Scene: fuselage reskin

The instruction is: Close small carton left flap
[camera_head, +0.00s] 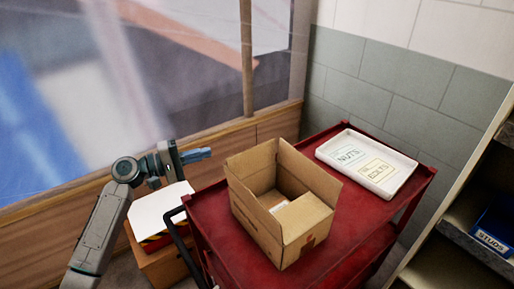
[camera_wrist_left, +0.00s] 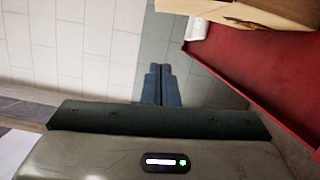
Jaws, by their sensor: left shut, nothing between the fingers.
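The small open carton (camera_head: 262,222) stands on the red cart. Its raised far-left panel (camera_head: 252,163) stands upright, and a tan panel with a small white label shows in its opening. I cannot tell surely which panel is the left flap. My left gripper (camera_head: 198,154) is left of the carton, apart from it, with its blue fingers shut and empty, pointing right. In the left wrist view the closed fingers (camera_wrist_left: 160,76) show with nothing between them, and a carton edge (camera_wrist_left: 235,10) is at the top. My right gripper is not in view.
The red cart (camera_head: 353,218) also carries a white tray (camera_head: 367,162) marked nuts and bolts, behind and right of the carton. A dark cart handle (camera_head: 181,238) and a box with a white top (camera_head: 160,213) are at the left. A shelf with a blue studs bin (camera_head: 493,240) is at the right.

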